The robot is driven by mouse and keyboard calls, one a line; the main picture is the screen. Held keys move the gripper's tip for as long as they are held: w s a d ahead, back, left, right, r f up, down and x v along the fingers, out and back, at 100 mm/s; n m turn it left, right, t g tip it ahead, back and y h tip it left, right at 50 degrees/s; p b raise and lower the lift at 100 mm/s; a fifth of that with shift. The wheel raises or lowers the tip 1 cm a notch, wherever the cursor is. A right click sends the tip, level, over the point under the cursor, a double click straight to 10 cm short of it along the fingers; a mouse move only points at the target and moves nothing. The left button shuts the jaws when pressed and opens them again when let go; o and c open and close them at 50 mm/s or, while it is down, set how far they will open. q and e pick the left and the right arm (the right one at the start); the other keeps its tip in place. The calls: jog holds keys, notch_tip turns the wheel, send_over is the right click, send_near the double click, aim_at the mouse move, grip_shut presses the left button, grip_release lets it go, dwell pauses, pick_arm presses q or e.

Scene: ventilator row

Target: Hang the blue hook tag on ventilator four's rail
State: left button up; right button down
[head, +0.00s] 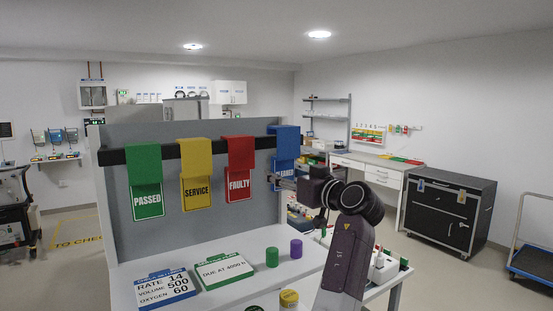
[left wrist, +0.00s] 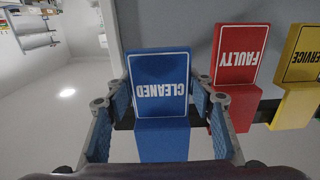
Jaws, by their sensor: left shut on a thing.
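The blue hook tag (head: 287,143), marked CLEANED, is at the right end of a black rail (head: 218,146) on a grey panel. Its hooked top appears to be over the rail. My left gripper (head: 277,180) is at the tag's lower part, in front of the panel. In the left wrist view the blue tag (left wrist: 158,82) appears upside down between the two fingers of my left gripper (left wrist: 156,95), which is shut on it. The fingers partly hide the tag's edges. My right gripper is not in view. No ventilator marked four can be made out.
Green (head: 146,180), yellow (head: 195,173) and red (head: 239,167) tags hang left of the blue one.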

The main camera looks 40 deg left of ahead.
pick_arm(q)
jog(key=shift+b+v, duration=0.7)
jog(key=shift+v, duration=1.9)
